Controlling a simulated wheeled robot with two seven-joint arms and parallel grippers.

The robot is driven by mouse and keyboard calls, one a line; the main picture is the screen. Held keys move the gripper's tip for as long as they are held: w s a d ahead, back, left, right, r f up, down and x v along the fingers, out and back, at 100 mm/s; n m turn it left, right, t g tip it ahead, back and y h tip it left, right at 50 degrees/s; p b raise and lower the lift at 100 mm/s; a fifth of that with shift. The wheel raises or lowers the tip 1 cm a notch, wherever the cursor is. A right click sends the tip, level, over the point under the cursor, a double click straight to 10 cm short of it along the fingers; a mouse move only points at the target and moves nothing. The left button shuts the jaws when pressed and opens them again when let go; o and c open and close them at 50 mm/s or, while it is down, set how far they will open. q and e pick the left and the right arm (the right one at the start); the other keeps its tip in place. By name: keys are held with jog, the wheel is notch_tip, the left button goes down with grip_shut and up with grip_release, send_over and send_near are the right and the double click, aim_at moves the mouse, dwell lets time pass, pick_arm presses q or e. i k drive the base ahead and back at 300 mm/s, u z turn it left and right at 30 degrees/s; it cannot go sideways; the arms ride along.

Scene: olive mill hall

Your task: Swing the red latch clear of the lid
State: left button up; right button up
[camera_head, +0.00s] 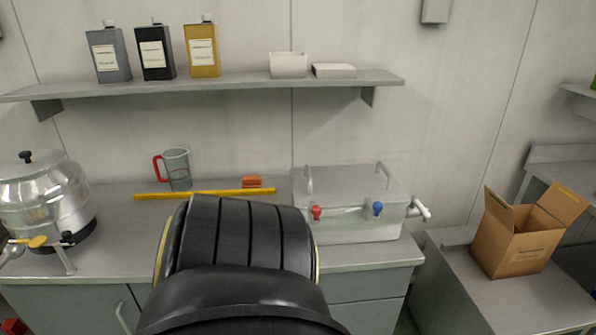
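The red latch (316,212) sits on the front of a metal box, near its left front corner and just below the lid edge. A blue latch (377,208) sits to its right on the same front face. The lid (345,180) is a pale, shiny metal plate with two upright handles and lies flat on the box (352,232). Whether the red latch overlaps the lid edge is too small to tell. Neither of my grippers is in view. A large black part of my own body fills the lower middle and hides the bench left of the box.
A pipe with a tap (420,208) sticks out at the box's right. Behind lie a yellow bar (205,194) and an orange block (251,182). A jug (177,169) and steel urn (45,200) stand left. An open carton (520,240) stands right. A shelf (220,87) hangs above.

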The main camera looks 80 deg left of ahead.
aim_at(315, 210)
jog(key=u, duration=0.2)
jog(key=k, duration=0.35)
jog(key=u, duration=1.7)
jog(key=i, duration=0.5)
jog(key=u, duration=0.4)
